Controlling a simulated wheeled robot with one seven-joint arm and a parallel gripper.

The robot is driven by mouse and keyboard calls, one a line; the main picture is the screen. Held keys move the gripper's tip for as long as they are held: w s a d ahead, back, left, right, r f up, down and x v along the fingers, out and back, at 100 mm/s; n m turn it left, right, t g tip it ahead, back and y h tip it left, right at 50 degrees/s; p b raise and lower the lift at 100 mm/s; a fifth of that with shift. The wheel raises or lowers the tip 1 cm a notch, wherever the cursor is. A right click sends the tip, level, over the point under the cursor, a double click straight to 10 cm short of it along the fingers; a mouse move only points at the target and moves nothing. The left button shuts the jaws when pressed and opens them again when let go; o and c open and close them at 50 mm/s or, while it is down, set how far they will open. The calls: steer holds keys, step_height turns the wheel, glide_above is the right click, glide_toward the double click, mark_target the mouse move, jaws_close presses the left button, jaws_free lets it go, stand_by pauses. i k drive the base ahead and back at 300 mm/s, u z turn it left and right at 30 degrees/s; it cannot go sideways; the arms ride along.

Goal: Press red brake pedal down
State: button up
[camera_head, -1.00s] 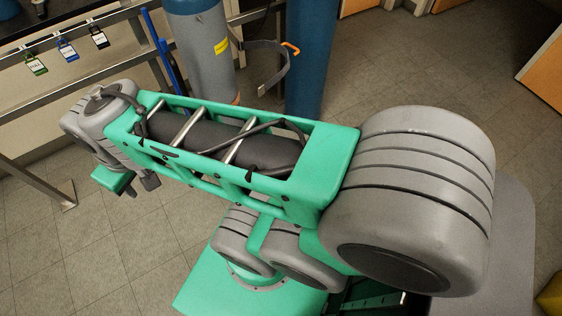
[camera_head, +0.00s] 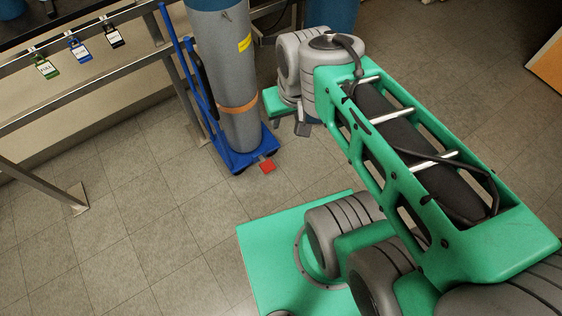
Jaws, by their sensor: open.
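The red brake pedal (camera_head: 267,167) is a small flat red piece low at the front of the blue cylinder cart (camera_head: 240,160), just above the floor. My gripper (camera_head: 286,116) is above the pedal and slightly right of it in the picture, apart from it. It is open and I see nothing held. My wrist and arm partly hide the gripper, and the fingertips do not show clearly.
A grey gas cylinder (camera_head: 222,75) with an orange strap stands on the cart. Tiled floor (camera_head: 130,210) is clear at front left.

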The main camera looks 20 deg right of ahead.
mark_target(268, 166)
steer(key=u, duration=0.25)
steer(key=k, duration=0.55)
steer(key=u, duration=0.55)
steer(key=k, duration=0.8)
steer(key=z, duration=0.15)
steer(key=i, duration=0.55)
steer(key=z, duration=0.55)
steer(key=i, duration=0.8)
steer(key=u, duration=0.85)
steer(key=i, duration=0.5)
steer(key=u, duration=0.6)
